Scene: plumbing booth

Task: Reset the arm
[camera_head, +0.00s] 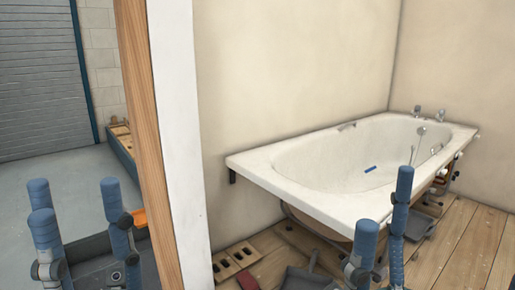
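My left gripper (75,193) stands at the lower left with its blue fingers pointing up. The fingers are wide apart, and only floor and grey parts show between them, so it is open and empty. My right gripper (385,203) is at the bottom, right of the middle, in front of the bathtub's near edge. Its blue fingers also point up, seen from an angle, with a gap between them and nothing held. The lower parts of both arms are cut off by the bottom edge.
A white bathtub (290,165) stands along the wall, with a small blue item (369,170) inside. A wooden post (150,120) rises between my grippers. A brick (236,262) and a grey dustpan-like item (303,277) lie on the wooden floor (452,240). Grey floor is open at left.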

